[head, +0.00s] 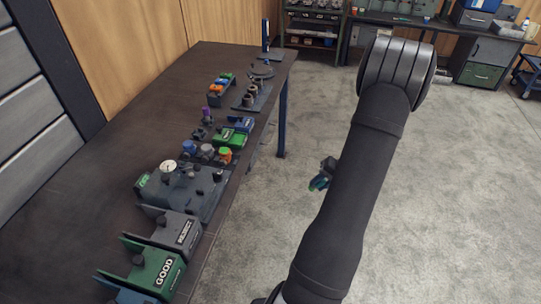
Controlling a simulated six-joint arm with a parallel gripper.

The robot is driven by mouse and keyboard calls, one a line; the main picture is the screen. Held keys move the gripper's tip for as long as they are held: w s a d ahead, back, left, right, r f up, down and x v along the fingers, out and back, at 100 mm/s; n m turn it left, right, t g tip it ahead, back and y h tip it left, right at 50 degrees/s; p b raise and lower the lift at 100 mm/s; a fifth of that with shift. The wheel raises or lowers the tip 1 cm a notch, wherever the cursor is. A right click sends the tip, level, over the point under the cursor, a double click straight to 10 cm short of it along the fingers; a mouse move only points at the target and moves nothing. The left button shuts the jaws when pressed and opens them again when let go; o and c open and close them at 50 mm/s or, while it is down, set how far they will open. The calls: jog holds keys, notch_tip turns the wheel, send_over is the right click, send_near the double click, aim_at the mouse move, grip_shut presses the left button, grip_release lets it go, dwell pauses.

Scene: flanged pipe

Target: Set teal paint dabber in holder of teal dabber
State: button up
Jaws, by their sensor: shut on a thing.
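My gripper (328,168) hangs to the right of the table edge, above the floor, partly hidden behind my arm. It is shut on a small teal-green piece (318,184), which appears to be the teal paint dabber. Its exact shape is too small to tell. I cannot tell which spot is the teal dabber's holder.
A grey fixture with a white dial (168,166) stands in front of the row. Behind are green and blue blocks (234,133) and a tall blue post (265,36). The table's left side (90,190) is bare.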

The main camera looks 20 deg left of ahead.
jog(key=w+a+r+n+g+h, duration=0.1)
jog(key=w+a+r+n+h, duration=0.1)
jog(key=w+a+r+n, duration=0.3)
jog(key=w+a+r+n+g+h, duration=0.1)
jog(key=w+a+n+g, duration=0.1)
jog(key=w+a, duration=0.5)
jog(key=w+a+r+n+t+h, duration=0.1)
jog(key=w+a+r+n, duration=0.1)
jog(key=w+a+r, duration=0.4)
jog(key=w+a+r+n+h, duration=0.2)
jog(key=a+r+n, duration=0.1)
jog(key=a, duration=0.5)
jog(key=shift+n+t, duration=0.4)
jog(key=shift+n, duration=0.3)
jog(key=s+a, duration=0.1)
jog(key=a, duration=0.2)
jog(key=s+a+r, duration=0.1)
jog(key=a, duration=0.1)
jog(key=s+a+r, duration=0.1)
jog(key=a, duration=0.2)
jog(key=shift+a, duration=0.35)
jog(key=n+t, duration=0.1)
jog(key=n, duration=0.1)
send_over(200, 136)
notch_tip(200, 136, down, 2)
jog(key=shift+a+f+h, duration=0.15)
jog(key=shift+h, duration=0.25)
jog(key=shift+f, duration=0.1)
jog(key=shift+f, duration=1.1)
jog(key=shift+f, duration=1.05)
